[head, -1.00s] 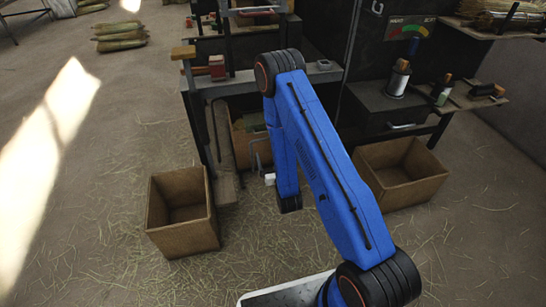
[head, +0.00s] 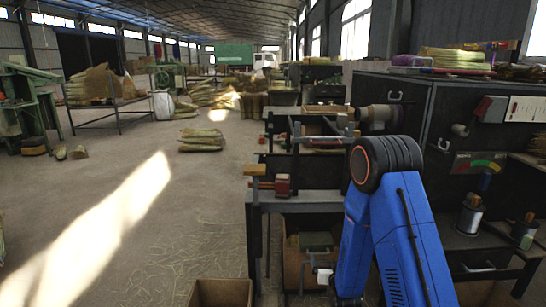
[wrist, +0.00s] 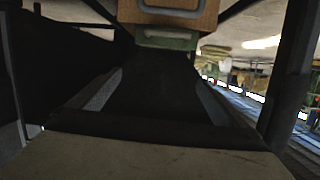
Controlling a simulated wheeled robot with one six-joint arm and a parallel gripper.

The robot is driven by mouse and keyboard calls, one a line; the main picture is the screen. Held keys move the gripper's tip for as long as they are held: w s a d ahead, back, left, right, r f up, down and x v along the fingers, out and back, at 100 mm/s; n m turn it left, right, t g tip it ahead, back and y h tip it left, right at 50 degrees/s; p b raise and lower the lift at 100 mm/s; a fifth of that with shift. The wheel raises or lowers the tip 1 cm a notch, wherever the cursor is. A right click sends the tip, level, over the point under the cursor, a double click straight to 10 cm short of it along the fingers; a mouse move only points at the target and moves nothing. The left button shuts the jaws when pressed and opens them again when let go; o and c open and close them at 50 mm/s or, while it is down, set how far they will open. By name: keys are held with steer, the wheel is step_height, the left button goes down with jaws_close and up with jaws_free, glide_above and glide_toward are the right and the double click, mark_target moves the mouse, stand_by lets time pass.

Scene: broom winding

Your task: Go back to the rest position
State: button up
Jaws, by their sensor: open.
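My blue arm (head: 400,235) rises at the lower right of the head view, its black elbow joint (head: 385,160) in front of the workbench. The forearm hangs down from there. The wrist view looks upside down and mostly shows the dark underside of a bench.
The dark workbench (head: 300,203) stands close behind the arm, with a wooden crate (head: 292,262) beneath it. Another open box (head: 220,292) stands on the floor at the bottom. A black cabinet (head: 400,100) is at right.

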steer(key=s+d+r+g, duration=0.1)
steer(key=s+r+g, duration=0.2)
steer(key=s+r, duration=0.55)
steer(key=s+d+r+g, duration=0.2)
steer(key=s+r, duration=0.3)
steer(key=r, duration=0.6)
steer(key=s+d+r+g, duration=0.1)
steer(key=s+r, duration=0.2)
steer(key=s, duration=0.8)
steer(key=s+d+r+g, duration=0.1)
steer(key=s+r+g, duration=0.1)
steer(key=s, duration=0.9)
steer(key=s+d+r+g, duration=0.1)
steer(key=s+r, duration=0.3)
steer(key=s, duration=0.7)
steer(key=shift+s+n+g, duration=0.25)
steer(key=shift+n+g, duration=0.05)
steer(key=shift+g, duration=0.4)
steer(key=shift+d, duration=0.1)
